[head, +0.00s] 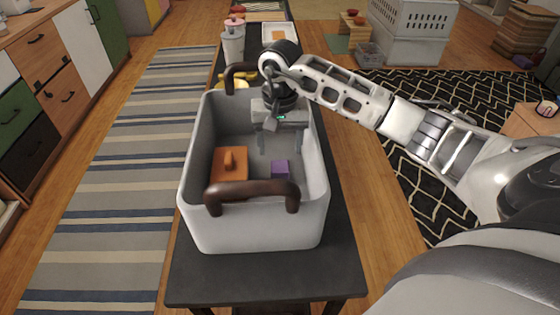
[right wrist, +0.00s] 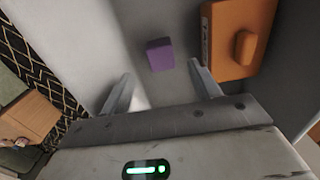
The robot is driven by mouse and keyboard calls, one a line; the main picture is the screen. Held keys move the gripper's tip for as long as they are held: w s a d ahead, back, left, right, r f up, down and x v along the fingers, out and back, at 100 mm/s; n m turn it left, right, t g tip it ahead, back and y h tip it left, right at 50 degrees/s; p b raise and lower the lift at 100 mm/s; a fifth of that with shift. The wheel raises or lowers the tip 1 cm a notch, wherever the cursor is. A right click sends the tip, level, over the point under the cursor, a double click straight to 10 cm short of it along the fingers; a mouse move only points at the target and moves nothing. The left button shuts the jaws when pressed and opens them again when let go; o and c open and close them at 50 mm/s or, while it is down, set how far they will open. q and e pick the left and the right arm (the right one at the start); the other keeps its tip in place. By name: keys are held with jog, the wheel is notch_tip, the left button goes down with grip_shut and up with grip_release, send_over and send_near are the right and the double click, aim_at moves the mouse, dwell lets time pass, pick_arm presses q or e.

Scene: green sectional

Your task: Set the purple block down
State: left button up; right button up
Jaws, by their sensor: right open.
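The small purple block (head: 280,168) lies on the floor of the grey-white bin (head: 255,230), right of an orange block with a raised knob (head: 229,165). In the right wrist view the purple block (right wrist: 160,54) sits beyond my fingertips, with the orange block (right wrist: 240,40) to its right. My right gripper (head: 276,150) reaches down into the bin, open and empty; its two fingers also show in the right wrist view (right wrist: 160,85). The purple block is apart from both fingers. My left gripper is not in view.
The bin stands on a dark narrow table (head: 342,270) and has brown handles (head: 252,195) at its near and far ends. Behind it are yellow fruit (head: 235,84) and a lidded canister (head: 232,45). The bin walls stand close around my right gripper.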

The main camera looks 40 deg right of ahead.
notch_tip(320, 180, up, 4)
jog(key=shift+f, duration=0.25)
dwell(0.4)
